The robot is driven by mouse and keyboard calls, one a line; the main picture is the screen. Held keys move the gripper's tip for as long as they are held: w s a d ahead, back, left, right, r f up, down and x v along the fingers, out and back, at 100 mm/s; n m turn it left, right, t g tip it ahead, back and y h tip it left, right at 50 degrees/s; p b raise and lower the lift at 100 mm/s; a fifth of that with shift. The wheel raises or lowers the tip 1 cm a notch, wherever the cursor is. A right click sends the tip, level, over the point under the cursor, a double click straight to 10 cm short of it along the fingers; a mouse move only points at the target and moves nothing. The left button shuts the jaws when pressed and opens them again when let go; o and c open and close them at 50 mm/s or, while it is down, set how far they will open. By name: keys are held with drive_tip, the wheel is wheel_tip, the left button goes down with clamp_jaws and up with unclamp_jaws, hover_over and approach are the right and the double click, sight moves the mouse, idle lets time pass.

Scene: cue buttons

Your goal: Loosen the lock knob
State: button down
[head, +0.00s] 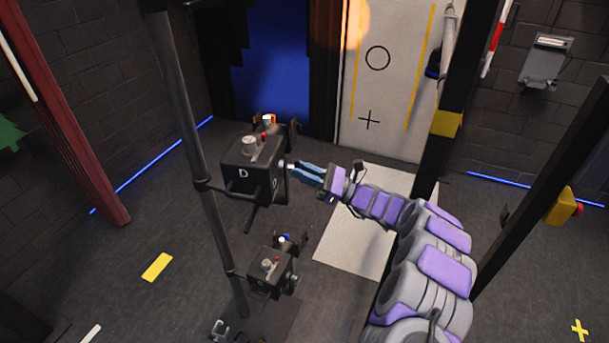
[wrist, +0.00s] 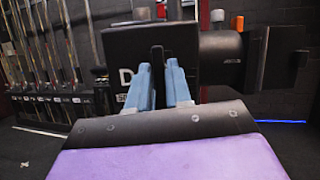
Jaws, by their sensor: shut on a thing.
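A black box lamp marked D (head: 240,176) is clamped to a dark upright pole. My gripper (head: 298,167) reaches it from the right, with its blue fingers at the box's right side. In the wrist view, the blue fingers of my gripper (wrist: 158,72) stand on either side of a narrow dark upright piece, which looks like the lock knob (wrist: 157,53). They are shut on it, in front of the box (wrist: 186,42). The lower part of the knob is hidden between the fingers.
A second, similar black box (head: 270,272) sits lower on the same pole (head: 184,110). A black cylinder (wrist: 220,57) and flat plate are close on the right in the wrist view. A pale mat (head: 350,240) lies on the floor beneath my arm.

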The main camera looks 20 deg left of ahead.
drive_tip(key=shift+r+n+g, duration=0.2)
drive_tip(key=shift+n+g, duration=0.1)
drive_tip(key=shift+n, duration=0.7)
drive_tip(key=c, duration=1.2)
unclamp_jaws()
drive_tip(key=shift+s+a, duration=0.15)
drive_tip(key=shift+o, duration=0.2)
drive_tip(key=shift+a+f, duration=0.1)
drive_tip(key=shift+f, duration=0.05)
drive_tip(key=s+d+r+p, duration=0.3)
drive_tip(key=s+d+r, duration=0.2)
drive_tip(key=s, duration=0.8)
drive_tip(key=d, duration=0.3)
drive_tip(key=shift+s, duration=0.25)
